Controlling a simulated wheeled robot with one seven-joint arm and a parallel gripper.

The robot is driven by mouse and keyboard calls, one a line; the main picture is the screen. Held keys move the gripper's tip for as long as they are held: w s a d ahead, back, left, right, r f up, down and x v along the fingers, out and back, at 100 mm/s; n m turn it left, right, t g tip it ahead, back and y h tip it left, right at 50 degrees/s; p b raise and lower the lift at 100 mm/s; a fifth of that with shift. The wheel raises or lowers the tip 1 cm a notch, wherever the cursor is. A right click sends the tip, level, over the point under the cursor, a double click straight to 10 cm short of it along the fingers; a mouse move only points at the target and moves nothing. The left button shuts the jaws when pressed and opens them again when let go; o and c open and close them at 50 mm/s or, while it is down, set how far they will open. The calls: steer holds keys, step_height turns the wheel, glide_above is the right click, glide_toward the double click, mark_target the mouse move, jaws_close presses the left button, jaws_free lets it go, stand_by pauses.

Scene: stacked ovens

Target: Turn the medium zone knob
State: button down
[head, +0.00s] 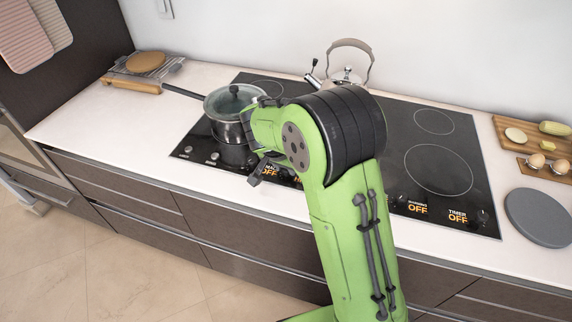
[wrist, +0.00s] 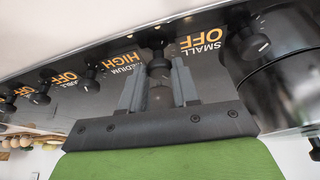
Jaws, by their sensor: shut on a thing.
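The medium zone knob (wrist: 160,68), dark and round, sits on the black cooktop's front control strip. In the wrist view it is between the two grey fingers of my gripper (wrist: 158,82), which is shut on it. The display beside it on the left (wrist: 122,62) reads MEDIUM HIGH in part, and the one on the right (wrist: 200,40) reads SMALL OFF. In the head view my gripper (head: 257,172) reaches down at the cooktop's front edge. My arm hides the held knob there.
A lidded pot (head: 233,110) stands on the cooktop (head: 440,150) just left of my gripper. A kettle (head: 347,75) is behind my arm. Other knobs (wrist: 90,82) flank the held one. A grey round board (head: 538,217) lies on the counter at right.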

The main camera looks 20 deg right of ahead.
stand_by(0.4)
steer(key=c, duration=0.8)
jaws_free()
steer(key=p+v, duration=0.3)
steer(key=v, duration=1.2)
steer(key=shift+s+a+r, duration=0.15)
steer(key=shift+r, duration=0.25)
steer(key=s+d+r+n+t+y, duration=0.1)
steer(key=s+d+r+n, duration=0.15)
steer(key=s, duration=0.45)
steer(key=s+d+r+n+y, duration=0.1)
steer(key=s+d+r+n, duration=0.15)
steer(key=s, duration=0.35)
steer(key=s+n, duration=0.1)
steer(key=s, duration=0.2)
steer(key=s+f+n, duration=0.1)
steer(key=s, duration=0.3)
steer(key=s+f+n+t+y, duration=0.1)
steer(key=s, duration=0.3)
steer(key=shift+a, duration=0.3)
